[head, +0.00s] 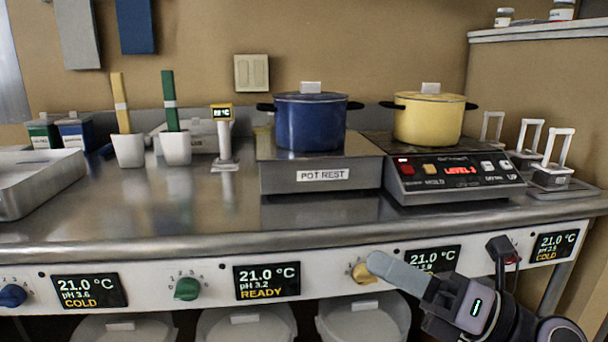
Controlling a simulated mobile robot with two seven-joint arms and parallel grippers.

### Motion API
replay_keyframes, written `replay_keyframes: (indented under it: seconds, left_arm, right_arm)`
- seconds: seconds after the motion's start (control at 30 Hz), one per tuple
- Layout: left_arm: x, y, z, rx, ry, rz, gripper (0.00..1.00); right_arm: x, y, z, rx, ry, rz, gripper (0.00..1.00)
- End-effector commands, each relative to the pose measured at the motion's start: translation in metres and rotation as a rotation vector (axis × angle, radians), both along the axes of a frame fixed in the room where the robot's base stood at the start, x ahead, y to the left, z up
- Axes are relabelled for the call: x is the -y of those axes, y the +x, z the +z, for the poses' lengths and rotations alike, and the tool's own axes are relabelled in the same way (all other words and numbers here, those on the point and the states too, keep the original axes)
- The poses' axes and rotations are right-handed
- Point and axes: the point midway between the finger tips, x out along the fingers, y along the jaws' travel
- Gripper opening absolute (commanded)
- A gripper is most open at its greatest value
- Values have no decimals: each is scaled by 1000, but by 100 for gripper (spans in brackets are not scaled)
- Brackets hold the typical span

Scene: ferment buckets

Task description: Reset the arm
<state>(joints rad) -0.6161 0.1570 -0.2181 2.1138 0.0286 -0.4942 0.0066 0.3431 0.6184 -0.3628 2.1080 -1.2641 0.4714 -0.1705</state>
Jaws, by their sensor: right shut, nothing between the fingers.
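My right gripper (384,266) reaches in from the lower right. Its light grey fingers are shut and empty, with the tips beside the yellow knob (363,273) on the white front panel. I cannot tell whether the tips touch the knob. My wrist covers part of the panel and part of the display (432,259) right of that knob. My left gripper is not in view.
A blue pot (310,122) stands on the pot rest (320,178). A yellow pot (428,119) stands on the hot plate (455,178), which reads LEVEL 3. Lidded buckets (246,325) sit below the panel. The counter's left-middle front (150,210) is clear.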

Motion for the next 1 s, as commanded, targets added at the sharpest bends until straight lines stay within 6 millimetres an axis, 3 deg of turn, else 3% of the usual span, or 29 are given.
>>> replay_keyframes:
  seconds: [0.17,0.27,0.43,0.6,0.8,0.87,0.9,1.0]
  left_arm:
    - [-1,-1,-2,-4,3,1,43]
    - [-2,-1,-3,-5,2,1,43]
    - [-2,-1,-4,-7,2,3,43]
    - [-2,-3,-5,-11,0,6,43]
    - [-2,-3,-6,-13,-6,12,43]
    - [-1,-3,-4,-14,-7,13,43]
    - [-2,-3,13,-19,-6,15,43]
    - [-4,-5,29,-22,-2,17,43]
  right_arm:
    - [21,7,-38,-409,458,-50,0]
    - [39,12,-74,-651,700,-115,0]
    - [68,4,-163,-1076,1086,-280,0]
    - [81,-36,-262,-1479,1412,-482,0]
    - [75,-110,-351,-1868,1697,-713,0]
    - [71,-133,-368,-1968,1766,-775,0]
    - [73,-126,-345,-1942,1752,-760,0]
    - [76,-127,-329,-1932,1748,-768,0]
